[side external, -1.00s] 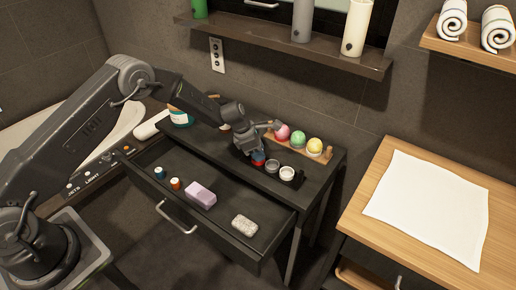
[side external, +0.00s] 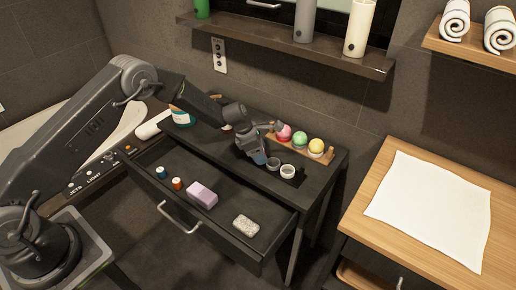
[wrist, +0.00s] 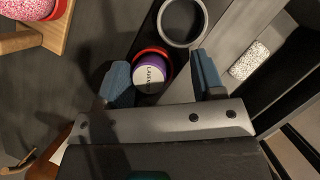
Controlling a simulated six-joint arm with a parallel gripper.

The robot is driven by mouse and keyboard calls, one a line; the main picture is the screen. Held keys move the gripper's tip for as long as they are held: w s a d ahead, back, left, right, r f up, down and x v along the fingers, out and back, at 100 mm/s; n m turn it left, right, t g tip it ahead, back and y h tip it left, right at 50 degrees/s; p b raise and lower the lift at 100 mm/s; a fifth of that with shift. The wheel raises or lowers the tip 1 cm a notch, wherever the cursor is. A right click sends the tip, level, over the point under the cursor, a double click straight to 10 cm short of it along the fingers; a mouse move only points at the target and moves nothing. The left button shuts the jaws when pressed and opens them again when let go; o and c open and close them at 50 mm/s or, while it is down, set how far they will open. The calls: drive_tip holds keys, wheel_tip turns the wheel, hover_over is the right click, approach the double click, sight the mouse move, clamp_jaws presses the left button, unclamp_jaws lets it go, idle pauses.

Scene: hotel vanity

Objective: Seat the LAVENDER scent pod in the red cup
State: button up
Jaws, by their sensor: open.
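The lavender scent pod (wrist: 148,76) is purple with a white printed label and shows in the wrist view. It lies within the rim of the red cup (wrist: 165,55), whose edge shows behind and to the right of it. I cannot tell how deep or level the pod is. My gripper (wrist: 163,80) is open, with its blue fingers on either side of the pod and cup. In the side view my gripper (side external: 258,158) is low over the left end of the dark cup row, hiding the red cup and pod.
Two grey cups (side external: 273,164) (side external: 287,171) stand to the right of my gripper. Behind is a wooden rack (side external: 328,155) with pink, green and yellow balls. The open drawer (side external: 225,228) in front holds small bottles, a lavender block (side external: 202,195) and a speckled bar (side external: 245,223).

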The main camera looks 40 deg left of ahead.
drive_tip(key=v, duration=1.3)
drive_tip(key=shift+a+r, duration=0.15)
drive_tip(key=shift+r, duration=0.2)
drive_tip(key=shift+s, duration=0.1)
drive_tip(key=s+d+r+m+t+y, duration=0.1)
drive_tip(key=s+d+r+m, duration=0.1)
drive_tip(key=s+r+m, duration=1.4)
drive_tip(key=s+a+r+m+t+y, duration=0.1)
drive_tip(key=s+r+m, duration=0.3)
drive_tip(key=s+m, duration=0.6)
drive_tip(key=s+y, duration=0.1)
drive_tip(key=s, duration=0.8)
drive_tip(key=shift+s+y, duration=0.2)
drive_tip(key=shift+y, duration=0.1)
